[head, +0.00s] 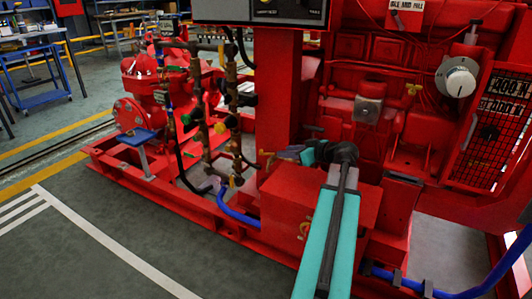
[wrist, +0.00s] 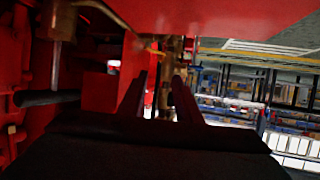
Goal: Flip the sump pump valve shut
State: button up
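My gripper (head: 282,155) reaches left from the end of my teal arm, just above the red box-shaped tank. A small yellow-orange handle (head: 266,156) shows at or just beyond its fingertips; I cannot tell whether they touch. In the wrist view my gripper (wrist: 165,80) has its two dark fingers apart, with a gap between them. Brass pipework (wrist: 172,55) shows beyond and between the fingers, partly hidden by them. In the head view, brass valve pipework (head: 203,135) stands left of the gripper. Which handle is the sump pump valve I cannot tell.
The red tank (head: 318,215) lies under my arm, and a red column (head: 278,95) rises behind the gripper. A blue hose (head: 238,215) runs along the red base frame. The engine block and a mesh guard (head: 497,130) stand right. Open floor (head: 110,220) lies front left.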

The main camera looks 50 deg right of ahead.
jog(key=b+x, duration=0.5)
jog(key=x, duration=0.8)
jog(key=shift+c, duration=0.5)
grip_shut()
